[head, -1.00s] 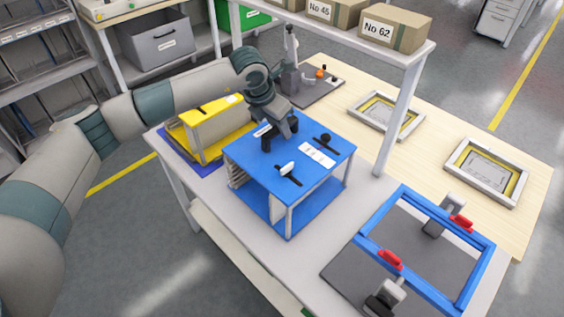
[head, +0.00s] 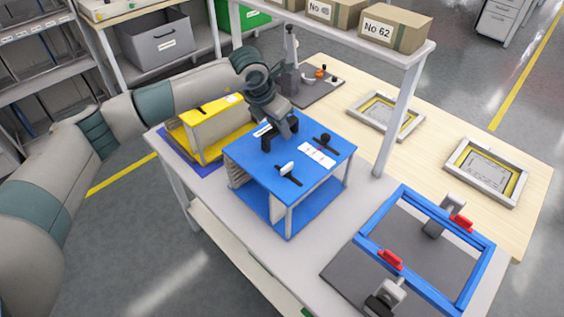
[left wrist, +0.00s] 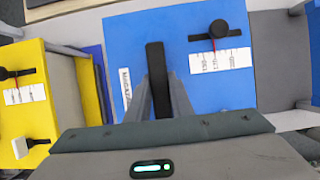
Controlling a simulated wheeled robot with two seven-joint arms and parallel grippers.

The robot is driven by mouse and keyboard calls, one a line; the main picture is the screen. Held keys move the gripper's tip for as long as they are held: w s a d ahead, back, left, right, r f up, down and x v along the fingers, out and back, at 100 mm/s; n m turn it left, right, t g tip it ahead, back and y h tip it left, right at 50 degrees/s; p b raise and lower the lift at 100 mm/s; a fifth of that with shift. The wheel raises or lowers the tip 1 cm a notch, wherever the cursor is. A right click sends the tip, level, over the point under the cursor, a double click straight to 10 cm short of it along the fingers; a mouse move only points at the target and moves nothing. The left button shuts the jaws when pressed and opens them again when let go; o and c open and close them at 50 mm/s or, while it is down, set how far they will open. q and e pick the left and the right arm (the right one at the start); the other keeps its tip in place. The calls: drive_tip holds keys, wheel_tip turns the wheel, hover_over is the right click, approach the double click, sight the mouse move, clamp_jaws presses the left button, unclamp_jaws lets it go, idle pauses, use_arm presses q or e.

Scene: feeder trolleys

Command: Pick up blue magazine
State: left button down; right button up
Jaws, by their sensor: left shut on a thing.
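The blue magazine (head: 262,158) is a box-like rack with a blue top and blue base, standing upright on the grey table. Its top carries a white label strip, a black knob, a white knob and a black handle. My left gripper (head: 280,134) is over the far part of the top, shut on the black handle. The left wrist view shows the handle (left wrist: 155,62) between the two grey fingers (left wrist: 163,98), above the blue top (left wrist: 205,85). My right gripper is in neither view.
A yellow magazine (head: 205,128) stands close on the left. A blue clamp frame (head: 375,218) with red levers is at the front right. A shelf post (head: 398,120) rises behind, under boxes (head: 395,27). Two framed panels (head: 385,115) lie on the wooden bench.

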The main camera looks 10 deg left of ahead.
use_arm(q)
drive_tip(key=shift+w+r, duration=0.15)
drive_tip(key=shift+r, duration=0.05)
drive_tip(key=shift+r, duration=0.15)
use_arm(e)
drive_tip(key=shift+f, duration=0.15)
